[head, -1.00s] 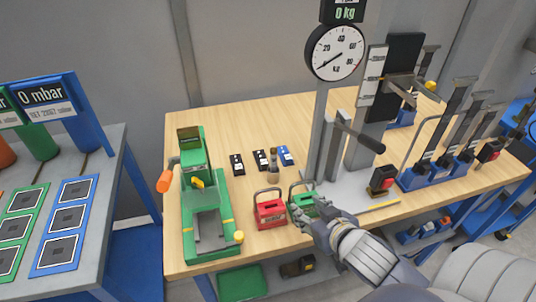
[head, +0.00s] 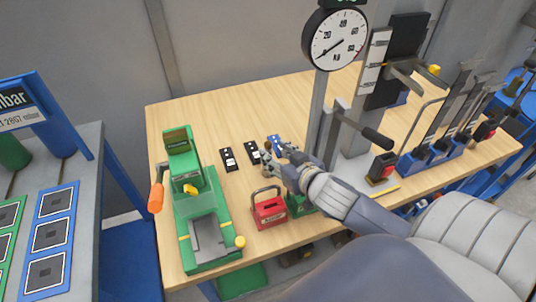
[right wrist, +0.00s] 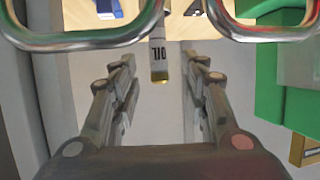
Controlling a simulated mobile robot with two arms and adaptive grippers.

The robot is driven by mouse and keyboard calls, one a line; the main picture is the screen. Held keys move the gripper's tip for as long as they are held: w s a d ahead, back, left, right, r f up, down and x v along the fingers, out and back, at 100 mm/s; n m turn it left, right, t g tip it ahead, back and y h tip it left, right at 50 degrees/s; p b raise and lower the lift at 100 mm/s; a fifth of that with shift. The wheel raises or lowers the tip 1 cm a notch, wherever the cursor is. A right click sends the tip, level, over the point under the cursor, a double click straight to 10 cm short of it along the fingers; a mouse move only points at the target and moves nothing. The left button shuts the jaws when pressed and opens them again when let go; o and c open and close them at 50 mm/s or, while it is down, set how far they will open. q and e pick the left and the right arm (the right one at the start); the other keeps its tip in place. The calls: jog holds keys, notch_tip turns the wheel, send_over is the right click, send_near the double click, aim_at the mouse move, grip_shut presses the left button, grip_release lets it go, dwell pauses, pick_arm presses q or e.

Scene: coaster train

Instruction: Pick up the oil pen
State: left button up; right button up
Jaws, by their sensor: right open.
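My left gripper is not in view.
A red box with a handle (head: 269,209) and a partly hidden green box (head: 300,203) stand near the front edge. A green press (head: 195,205) stands left, a gauge stand (head: 318,115) right. The table's back left is clear.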

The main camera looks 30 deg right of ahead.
aim_at(270, 149)
jog(key=p+x, duration=0.1)
jog(key=x, duration=0.3)
jog(key=shift+w+d+r+p, duration=0.1)
jog(key=shift+w+r+p, duration=0.05)
jog(key=shift+w+p, duration=0.2)
jog(key=shift+w+f, duration=0.2)
jog(key=shift+w, duration=0.05)
jog(key=shift+c, duration=0.6)
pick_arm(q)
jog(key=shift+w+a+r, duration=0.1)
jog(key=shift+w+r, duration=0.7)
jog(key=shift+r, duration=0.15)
pick_arm(e)
grip_shut()
